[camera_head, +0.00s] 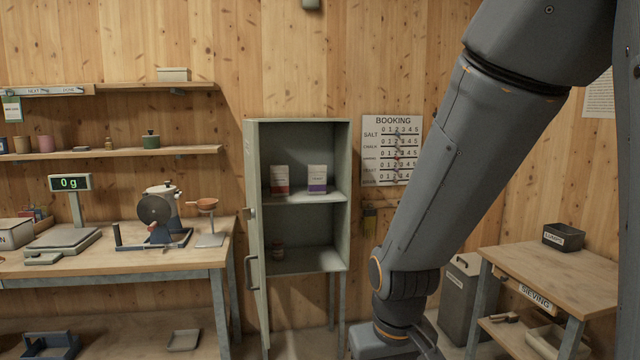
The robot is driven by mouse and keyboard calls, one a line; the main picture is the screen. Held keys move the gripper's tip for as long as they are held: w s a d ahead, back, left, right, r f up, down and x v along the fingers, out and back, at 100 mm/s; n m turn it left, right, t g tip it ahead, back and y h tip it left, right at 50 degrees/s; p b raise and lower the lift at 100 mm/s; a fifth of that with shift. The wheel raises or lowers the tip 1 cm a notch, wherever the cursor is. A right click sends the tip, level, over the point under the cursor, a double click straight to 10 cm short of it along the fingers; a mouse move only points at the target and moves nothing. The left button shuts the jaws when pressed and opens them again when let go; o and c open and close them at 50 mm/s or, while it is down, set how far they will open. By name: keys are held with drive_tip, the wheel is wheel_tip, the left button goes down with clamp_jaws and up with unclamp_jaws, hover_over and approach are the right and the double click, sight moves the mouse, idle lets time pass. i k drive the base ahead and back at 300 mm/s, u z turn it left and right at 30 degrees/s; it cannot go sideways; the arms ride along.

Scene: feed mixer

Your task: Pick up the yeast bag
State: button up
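Two small white bags stand upright side by side on the upper shelf of the open grey-green cabinet (301,123). The left bag (280,172) has a red lower band and the right bag (317,171) a purple one. Their print is too small to read, so I cannot tell which is the yeast bag. My arm comes down from the upper right, in front of and to the right of the cabinet. My gripper is below the bottom edge of the picture and not in view.
The cabinet door (256,250) stands open at the left side. A workbench (120,258) with a scale (65,240) and a grinder (158,212) is at left. A sieving table (560,272) is at right.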

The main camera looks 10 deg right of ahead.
sight(316, 173)
drive_tip(key=z, duration=0.6)
drive_tip(key=i, duration=0.9)
drive_tip(key=z, duration=0.6)
drive_tip(key=i, duration=1)
drive_tip(key=u, duration=0.7)
drive_tip(key=i, duration=0.85)
drive_tip(key=u, duration=1.2)
drive_tip(key=i, duration=0.3)
drive_tip(key=u, duration=0.2)
